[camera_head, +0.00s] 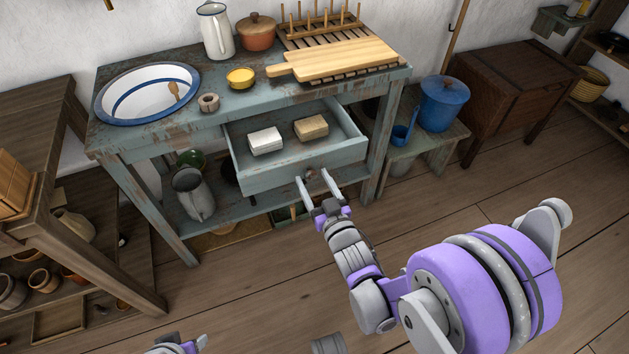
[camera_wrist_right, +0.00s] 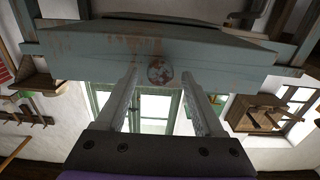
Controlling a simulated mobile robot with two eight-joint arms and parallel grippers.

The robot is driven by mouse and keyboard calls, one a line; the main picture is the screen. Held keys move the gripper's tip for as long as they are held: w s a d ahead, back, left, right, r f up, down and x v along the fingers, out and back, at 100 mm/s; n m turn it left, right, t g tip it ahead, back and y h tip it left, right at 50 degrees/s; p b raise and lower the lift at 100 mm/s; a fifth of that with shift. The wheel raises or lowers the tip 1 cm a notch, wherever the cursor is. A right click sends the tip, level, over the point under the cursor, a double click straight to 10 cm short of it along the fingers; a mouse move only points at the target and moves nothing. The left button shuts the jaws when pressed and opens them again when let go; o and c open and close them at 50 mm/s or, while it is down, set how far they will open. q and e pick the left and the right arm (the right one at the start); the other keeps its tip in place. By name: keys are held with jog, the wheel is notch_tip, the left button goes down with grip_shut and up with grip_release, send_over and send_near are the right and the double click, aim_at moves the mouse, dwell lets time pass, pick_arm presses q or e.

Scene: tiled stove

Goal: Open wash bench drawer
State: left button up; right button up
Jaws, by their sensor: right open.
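The blue-grey wash bench (camera_head: 150,146) has its drawer (camera_head: 285,172) pulled out. A white block (camera_head: 265,141) and a tan block (camera_head: 311,127) lie in the drawer. A round worn knob (camera_wrist_right: 160,72) sits on the drawer front. My right gripper (camera_head: 317,182) is in front of the knob, its fingers apart. In the right wrist view the fingers lie to either side of the knob, with gaps showing; contact cannot be told. Part of my left arm's end (camera_head: 178,345) shows at the bottom edge in the head view; its jaw state is unclear.
On the bench top stand a basin (camera_head: 120,100), a jug (camera_head: 216,32), a lidded pot (camera_head: 256,35) and a cutting board (camera_head: 335,60). A stool (camera_head: 425,150) with a blue pot (camera_head: 443,105) is right of the bench.

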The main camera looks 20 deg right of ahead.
pick_arm(q)
jog(key=shift+f, duration=0.2)
pick_arm(e)
jog(key=s, duration=1)
jog(key=shift+s+d, duration=0.2)
jog(key=shift+s, duration=0.2)
jog(key=s+d+f+m+g+h, duration=0.1)
jog(key=s+d+f+g+h, duration=0.15)
jog(key=f+g, duration=0.45)
jog(key=s+a+r+g+y, duration=0.1)
jog(key=s+a+g+y, duration=0.15)
jog(key=s+g, duration=0.7)
pick_arm(q)
notch_tip(320, 180, up, 26)
jog(key=w+t+p, duration=0.1)
jog(key=p, duration=2.1)
pick_arm(e)
notch_tip(320, 180, up, 26)
jog(key=s+t, duration=0.1)
jog(key=t, duration=0.3)
jog(key=shift+a+n+h, duration=0.2)
jog(key=shift+n+h, duration=0.1)
